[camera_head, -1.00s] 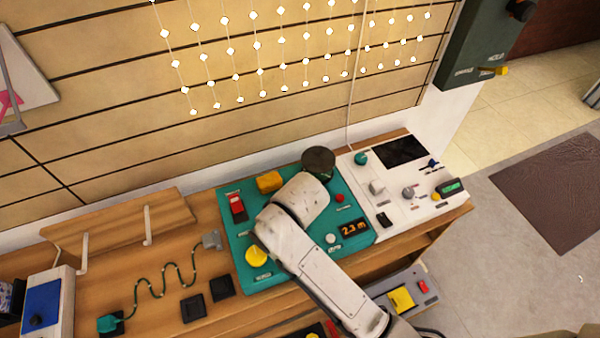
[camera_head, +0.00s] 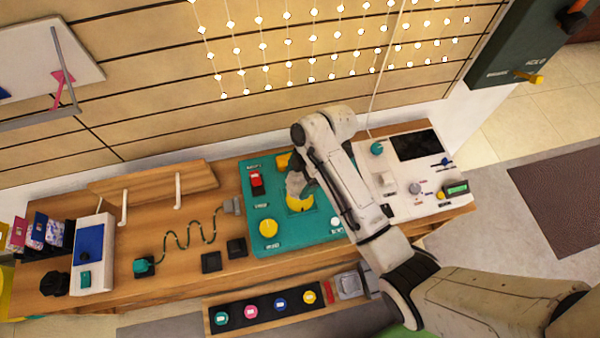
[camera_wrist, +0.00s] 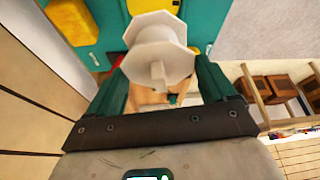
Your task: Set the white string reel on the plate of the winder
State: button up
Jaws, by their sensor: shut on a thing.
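The white string reel (camera_wrist: 160,45) is between the two green fingers of my gripper (camera_wrist: 160,76), which are shut on it in the wrist view. Its flanged end faces the camera. The winder is the teal panel (camera_head: 262,205) on the wooden bench in the head view. A yellow round part (camera_head: 300,202), seemingly its plate, lies near the panel's middle, partly covered by my arm. A pale shape at the arm's end sits just above this yellow part in the picture. I cannot tell whether the reel touches the panel.
A red switch (camera_head: 256,183) and a yellow knob (camera_head: 268,228) stand on the panel. A white control panel (camera_head: 425,175) adjoins it at right. A green cord (camera_head: 190,235) and black square pads (camera_head: 211,262) lie at left. A strip of coloured discs (camera_head: 265,306) runs along the front.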

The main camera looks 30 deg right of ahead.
jog(key=shift+f+b, duration=3.1)
jog(key=shift+f, duration=0.6)
jog(key=shift+p, duration=0.4)
jog(key=shift+f+b, duration=0.55)
jog(key=shift+f, duration=0.15)
dwell(0.4)
jog(key=o, duration=0.9)
jog(key=shift+c, duration=0.2)
jog(key=shift+r, duration=0.1)
jog(key=shift+r+p, duration=4.05)
jog(key=shift+r, duration=0.35)
